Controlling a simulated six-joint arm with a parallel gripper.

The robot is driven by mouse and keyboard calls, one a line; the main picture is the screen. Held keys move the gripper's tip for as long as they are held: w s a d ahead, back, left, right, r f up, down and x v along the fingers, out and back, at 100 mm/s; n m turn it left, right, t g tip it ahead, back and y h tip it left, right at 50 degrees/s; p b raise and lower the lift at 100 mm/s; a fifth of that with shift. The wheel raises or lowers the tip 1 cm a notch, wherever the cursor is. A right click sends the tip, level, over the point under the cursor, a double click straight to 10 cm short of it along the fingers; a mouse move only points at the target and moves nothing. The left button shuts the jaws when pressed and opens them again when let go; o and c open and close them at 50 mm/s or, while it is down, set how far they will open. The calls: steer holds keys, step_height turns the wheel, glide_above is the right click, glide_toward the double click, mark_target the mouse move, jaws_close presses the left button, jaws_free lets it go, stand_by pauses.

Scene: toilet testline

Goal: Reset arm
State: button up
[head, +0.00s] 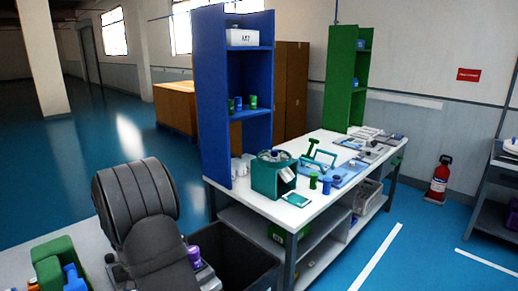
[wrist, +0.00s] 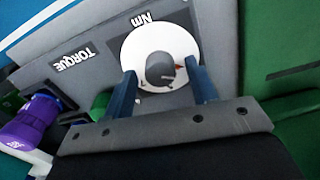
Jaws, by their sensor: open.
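My gripper (wrist: 160,66) shows in the wrist view with its two blue fingers spread apart. The fingers stand over a white round dial (wrist: 132,48) with a dark centre and a small red pointer. The dial sits on a grey panel (wrist: 60,40) marked "TORQUE" and "Nm". I see nothing held between the fingers; whether they touch the dial I cannot tell. In the head view my dark grey arm rises at the lower left, and its gripper end is hidden behind it.
A purple part (wrist: 35,125) lies left of my gripper. In the head view, a dark open bin (head: 240,262) is right of my arm. Beyond it stands a white workbench (head: 250,200) with a blue shelf (head: 214,100), a teal box (head: 262,180) and tools. Green and blue parts (head: 55,262) sit at far left.

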steer(key=m, duration=0.6)
steer(key=shift+m, duration=0.3)
